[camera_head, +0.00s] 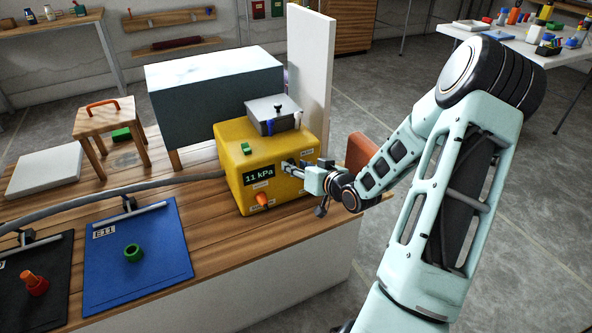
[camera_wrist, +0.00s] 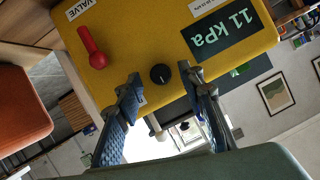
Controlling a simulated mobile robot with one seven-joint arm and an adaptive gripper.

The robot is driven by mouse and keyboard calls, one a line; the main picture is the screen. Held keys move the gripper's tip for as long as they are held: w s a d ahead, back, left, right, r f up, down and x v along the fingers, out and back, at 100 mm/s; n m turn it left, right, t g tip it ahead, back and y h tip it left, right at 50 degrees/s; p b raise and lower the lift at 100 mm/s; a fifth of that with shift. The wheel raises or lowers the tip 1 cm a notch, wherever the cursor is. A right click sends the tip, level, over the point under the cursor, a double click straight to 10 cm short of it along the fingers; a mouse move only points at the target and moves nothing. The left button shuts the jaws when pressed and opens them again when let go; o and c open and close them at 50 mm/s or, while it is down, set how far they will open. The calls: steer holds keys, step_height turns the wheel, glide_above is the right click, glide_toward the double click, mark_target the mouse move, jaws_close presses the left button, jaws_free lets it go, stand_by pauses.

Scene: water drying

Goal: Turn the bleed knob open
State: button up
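A yellow box (camera_head: 232,145) stands on the wooden bench, with a display (camera_head: 258,174) reading 11 kPa. In the wrist view a small round black knob (camera_wrist: 160,74) sits on the yellow face between the display (camera_wrist: 222,38) and a red lever (camera_wrist: 92,48) near a VALVE label. No label naming the black knob is readable. My gripper (camera_wrist: 162,86) is open, its two fingers spread either side of the knob in the picture; I cannot tell whether they touch it. In the head view my gripper (camera_head: 290,165) is at the box's face and hides the knob.
A grey lidded box (camera_head: 272,116) sits on the yellow box, by a white upright panel (camera_head: 309,75). A grey hose (camera_head: 120,188) crosses the bench on the left. A red-brown block (camera_head: 362,152) is behind my wrist.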

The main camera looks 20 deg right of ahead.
steer(key=shift+w+f, duration=0.1)
steer(key=shift+w, duration=0.2)
jaws_close()
